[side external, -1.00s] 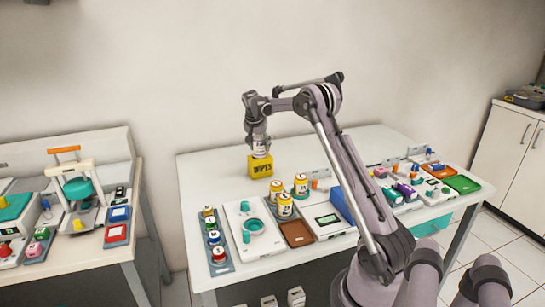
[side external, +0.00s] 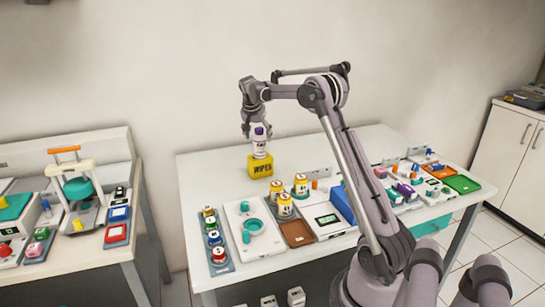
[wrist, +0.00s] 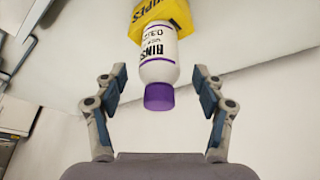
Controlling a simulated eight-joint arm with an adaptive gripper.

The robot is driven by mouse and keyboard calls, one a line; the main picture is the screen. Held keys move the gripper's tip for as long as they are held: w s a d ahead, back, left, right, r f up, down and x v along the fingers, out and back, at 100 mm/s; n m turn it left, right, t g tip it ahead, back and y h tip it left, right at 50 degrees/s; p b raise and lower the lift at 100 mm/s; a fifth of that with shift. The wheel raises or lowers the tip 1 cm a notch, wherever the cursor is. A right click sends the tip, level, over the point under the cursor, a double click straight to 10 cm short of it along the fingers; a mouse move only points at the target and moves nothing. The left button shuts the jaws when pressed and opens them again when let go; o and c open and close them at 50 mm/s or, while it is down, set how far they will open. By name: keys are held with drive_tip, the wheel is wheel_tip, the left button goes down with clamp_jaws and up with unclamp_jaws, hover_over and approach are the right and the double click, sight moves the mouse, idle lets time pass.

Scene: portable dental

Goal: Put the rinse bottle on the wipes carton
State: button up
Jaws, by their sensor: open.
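The rinse bottle (side external: 260,145) is white with a purple cap and stands upright on top of the yellow wipes carton (side external: 260,167). In the wrist view the bottle (wrist: 157,62) shows its label and purple cap, and the carton (wrist: 150,12) shows behind its base. My gripper (side external: 258,134) is open around the level of the cap, above the carton. In the wrist view its two fingers (wrist: 160,85) are spread wide, with clear gaps on both sides of the bottle.
The carton stands on the white table (side external: 215,170). Several yellow-lidded jars (side external: 285,204), a teal-ringed device (side external: 252,225) and a rack of round-capped containers (side external: 213,238) stand in front. A blue box (side external: 342,205) is to the right. The table's back left is clear.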

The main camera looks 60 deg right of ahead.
drive_tip(key=v, duration=0.6)
drive_tip(key=s+a+r+n+t, duration=0.1)
drive_tip(key=a+r+n, duration=0.1)
drive_tip(key=a, duration=0.6)
drive_tip(key=s+a+r+n+t+y, duration=0.1)
drive_tip(key=s+a+r+n, duration=0.15)
drive_tip(key=a, duration=0.45)
drive_tip(key=a+r+n+t, duration=0.1)
drive_tip(key=a+n, duration=0.2)
drive_tip(key=a, duration=0.5)
drive_tip(key=s+a+f+n+t+y, duration=0.1)
drive_tip(key=s+a+f+n, duration=0.3)
drive_tip(key=s+a, duration=0.3)
drive_tip(key=s+a+f+n+t+y, duration=0.2)
drive_tip(key=s+a+f+n, duration=0.2)
drive_tip(key=s+a, duration=0.4)
drive_tip(key=a, duration=0.4)
drive_tip(key=shift+f+y, duration=0.3)
drive_tip(key=shift+f, duration=0.1)
